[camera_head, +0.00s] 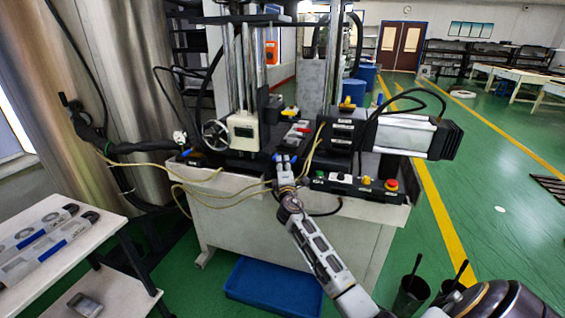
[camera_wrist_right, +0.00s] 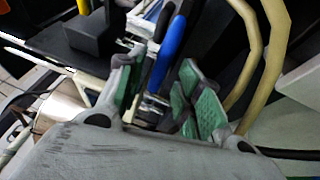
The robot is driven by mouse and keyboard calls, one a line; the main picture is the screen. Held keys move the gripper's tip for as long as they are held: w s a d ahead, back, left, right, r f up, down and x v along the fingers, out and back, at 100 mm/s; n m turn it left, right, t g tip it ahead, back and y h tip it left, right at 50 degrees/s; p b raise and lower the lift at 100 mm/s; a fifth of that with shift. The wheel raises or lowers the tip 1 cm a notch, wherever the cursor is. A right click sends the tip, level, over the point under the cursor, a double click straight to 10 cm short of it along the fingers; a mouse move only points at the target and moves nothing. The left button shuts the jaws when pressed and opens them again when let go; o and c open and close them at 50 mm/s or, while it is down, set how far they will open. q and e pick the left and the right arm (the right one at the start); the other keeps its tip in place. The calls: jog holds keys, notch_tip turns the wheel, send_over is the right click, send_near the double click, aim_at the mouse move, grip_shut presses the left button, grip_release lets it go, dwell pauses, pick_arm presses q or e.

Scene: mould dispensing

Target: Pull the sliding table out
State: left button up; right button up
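The machine (camera_head: 280,215) stands in the middle of the head view, with a dark bed between its columns. The part of the bed with grey and red pieces (camera_head: 298,130) looks like the sliding table; its edges are hard to make out. My right gripper (camera_head: 286,160) is at the front edge of this bed. In the right wrist view its green-padded fingers (camera_wrist_right: 160,68) are apart. A blue handle (camera_wrist_right: 170,52) and dark bars lie just beyond and between the fingertips; I cannot tell whether they touch. My left gripper is not in view.
Tan hoses (camera_head: 235,190) hang across the machine front, close to my right gripper. A control box with a red button (camera_head: 391,184) is at the right. A blue bin (camera_head: 272,287) is on the floor below. A white side table (camera_head: 60,240) stands at the left.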

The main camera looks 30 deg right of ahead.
jog(key=shift+x, duration=1.35)
grip_shut()
